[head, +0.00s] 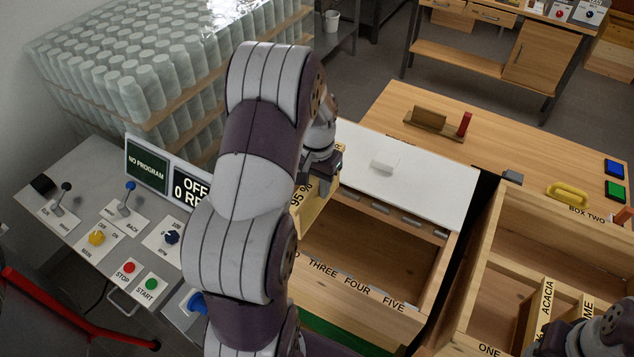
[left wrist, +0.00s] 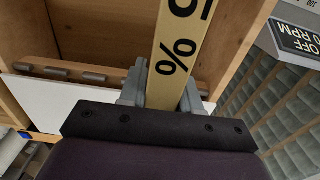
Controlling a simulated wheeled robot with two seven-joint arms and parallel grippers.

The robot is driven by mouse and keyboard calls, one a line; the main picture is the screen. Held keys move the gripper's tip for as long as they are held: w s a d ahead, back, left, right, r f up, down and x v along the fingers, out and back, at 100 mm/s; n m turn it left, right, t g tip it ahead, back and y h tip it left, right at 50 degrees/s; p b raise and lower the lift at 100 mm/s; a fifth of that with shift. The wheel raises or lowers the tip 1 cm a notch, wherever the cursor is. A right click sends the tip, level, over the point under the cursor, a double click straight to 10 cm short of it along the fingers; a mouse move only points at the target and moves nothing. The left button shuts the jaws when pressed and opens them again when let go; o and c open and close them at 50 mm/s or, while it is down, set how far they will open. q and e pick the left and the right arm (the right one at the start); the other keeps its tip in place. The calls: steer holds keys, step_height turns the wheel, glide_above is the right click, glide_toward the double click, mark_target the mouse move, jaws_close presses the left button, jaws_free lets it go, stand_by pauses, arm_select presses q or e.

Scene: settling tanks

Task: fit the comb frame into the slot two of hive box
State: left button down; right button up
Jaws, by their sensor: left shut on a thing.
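The comb frame (head: 308,207) shows as a pale wooden bar marked "95 %", mostly hidden behind my left arm. Its top bar also shows in the left wrist view (left wrist: 180,50), between the two grey fingers. My left gripper (head: 335,165) is shut on it, at the left side of the hive box (head: 350,300). The box is open, with slot labels THREE, FOUR and FIVE on its near rim. The labels further left are hidden by my arm, so I cannot tell how deep the frame sits. My right gripper (head: 590,335) is partly cut off at lower right.
A second wooden box (head: 480,310) marked BOX TWO stands right, holding frames marked ACACIA (head: 541,305) and another partly hidden. A white lid (head: 420,185) lies behind the hive box. A control panel (head: 110,225) is at left, a wooden table (head: 440,150) behind.

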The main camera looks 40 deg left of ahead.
arm_select(q)
steer(key=shift+p, duration=0.3)
stand_by(0.5)
step_height(320, 180, down, 15)
steer(key=b, duration=1)
steer(key=shift+f, duration=0.2)
stand_by(5.1)
steer(key=c, duration=0.7)
jaws_free()
steer(key=shift+s, duration=0.1)
